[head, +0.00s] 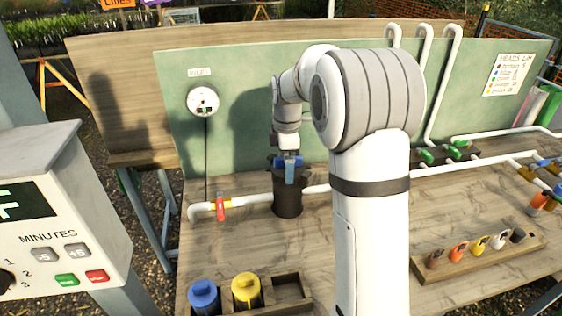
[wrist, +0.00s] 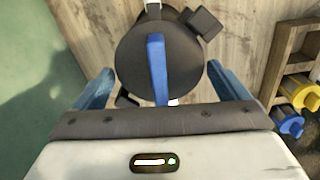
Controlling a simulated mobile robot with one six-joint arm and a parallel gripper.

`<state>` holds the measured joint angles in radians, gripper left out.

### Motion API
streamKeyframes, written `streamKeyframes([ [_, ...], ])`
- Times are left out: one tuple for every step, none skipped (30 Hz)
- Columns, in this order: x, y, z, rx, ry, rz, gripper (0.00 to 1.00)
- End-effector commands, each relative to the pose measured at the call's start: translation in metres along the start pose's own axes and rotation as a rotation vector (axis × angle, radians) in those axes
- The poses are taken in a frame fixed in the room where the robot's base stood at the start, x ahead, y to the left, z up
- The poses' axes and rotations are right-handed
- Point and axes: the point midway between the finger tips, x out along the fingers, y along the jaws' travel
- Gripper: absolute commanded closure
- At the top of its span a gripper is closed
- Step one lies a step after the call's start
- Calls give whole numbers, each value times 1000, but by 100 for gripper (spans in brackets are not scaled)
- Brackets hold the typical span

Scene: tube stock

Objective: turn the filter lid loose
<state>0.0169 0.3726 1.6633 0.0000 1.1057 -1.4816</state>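The filter (head: 288,203) is a dark upright cylinder set in the white pipe on the bench. Its round dark lid (wrist: 135,62) has a raised blue bar (wrist: 157,68) across the middle and dark lugs at its edge. My gripper (wrist: 161,84) is above the lid, pointing down; in the head view my gripper (head: 288,164) hides part of the lid. Its two blue fingers stand wide apart, one on each side of the blue bar, with visible gaps. Nothing is between them in contact that I can see. The height of the fingertips over the lid is hard to tell.
A red-handled valve (head: 220,207) sits on the pipe left of the filter. A wooden tray (head: 290,287) holds a blue and a yellow cartridge in front. A green panel (head: 240,150) rises behind. A control box (head: 60,215) with buttons stands at the left.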

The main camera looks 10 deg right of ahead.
Motion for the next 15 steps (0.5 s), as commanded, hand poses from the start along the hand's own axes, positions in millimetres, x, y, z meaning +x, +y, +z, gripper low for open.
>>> streamKeyframes([
  [0, 0, 0, 1, 0, 0, 2],
  [0, 0, 0, 1, 0, 0, 0],
  [0, 0, 0, 1, 0, 0, 0],
  [0, 0, 0, 1, 0, 0, 0],
  [0, 0, 0, 1, 0, 0, 0],
  [0, 0, 0, 1, 0, 0, 0],
  [0, 0, 0, 2, 0, 0, 0],
  [0, 0, 0, 2, 0, 0, 0],
  [-2, 0, 0, 2, 0, 1, 0],
  [-4, 0, 0, 2, 0, 1, 0],
  [-6, 0, 0, 2, 0, 2, 0],
  [-11, 1, 0, 2, 0, 4, 0],
  [-16, 1, 0, 2, 0, 4, 0],
  [-20, 1, 0, 2, 0, 5, 0],
  [-27, 1, 0, 2, 0, 5, 0],
])
